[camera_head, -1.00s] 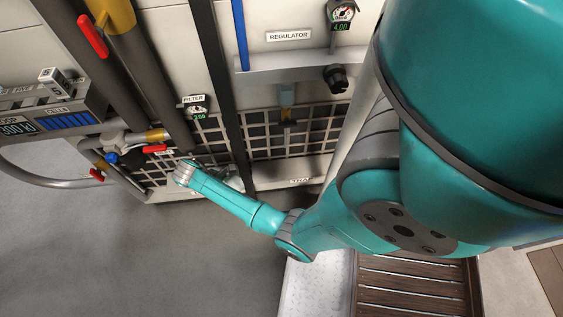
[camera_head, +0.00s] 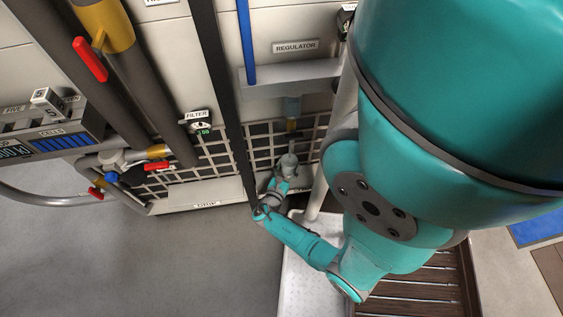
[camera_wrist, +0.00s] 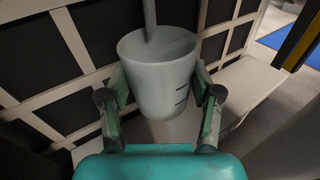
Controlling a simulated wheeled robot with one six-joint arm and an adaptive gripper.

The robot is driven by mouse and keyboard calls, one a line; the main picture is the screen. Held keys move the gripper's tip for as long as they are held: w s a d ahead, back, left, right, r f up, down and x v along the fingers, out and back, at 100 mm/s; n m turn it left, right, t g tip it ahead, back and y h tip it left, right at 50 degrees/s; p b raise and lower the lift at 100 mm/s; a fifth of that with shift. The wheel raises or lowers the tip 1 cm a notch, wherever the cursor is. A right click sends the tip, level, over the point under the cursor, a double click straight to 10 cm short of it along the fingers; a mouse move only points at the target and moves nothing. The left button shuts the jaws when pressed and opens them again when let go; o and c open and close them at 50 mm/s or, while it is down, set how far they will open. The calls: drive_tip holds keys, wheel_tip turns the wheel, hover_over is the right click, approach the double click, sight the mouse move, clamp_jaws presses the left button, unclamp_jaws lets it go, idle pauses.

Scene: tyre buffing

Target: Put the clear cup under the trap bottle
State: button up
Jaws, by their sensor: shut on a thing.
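The clear cup (camera_wrist: 158,85) is upright between the two fingers of my gripper (camera_wrist: 160,92), which is shut on its sides. It has dark marks on its wall. In the head view the cup (camera_head: 287,165) shows small and pale below the trap bottle (camera_head: 292,106), a bluish bottle under the shelf with a brass part beneath it. My gripper (camera_head: 283,183) is partly hidden there. In the wrist view a grey tube (camera_wrist: 149,15) comes down over the cup's mouth and overlaps its far rim; I cannot tell how deep it reaches.
A white grid panel (camera_head: 225,160) stands close behind the cup. A dark upright post (camera_head: 222,90) is left of it. The REGULATOR shelf (camera_head: 290,77) is above. Pipes with red-handled valves (camera_head: 90,60) are at left. Grey floor (camera_head: 170,260) is clear.

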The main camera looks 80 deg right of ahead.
sight(288, 179)
drive_tip(key=shift+s+f, duration=0.15)
drive_tip(key=shift+f, duration=2.9)
drive_tip(key=shift+f, duration=0.35)
drive_tip(key=o, duration=1.2)
drive_tip(key=f+v, duration=0.1)
drive_tip(key=v, duration=1)
drive_tip(key=shift+a+r, duration=0.4)
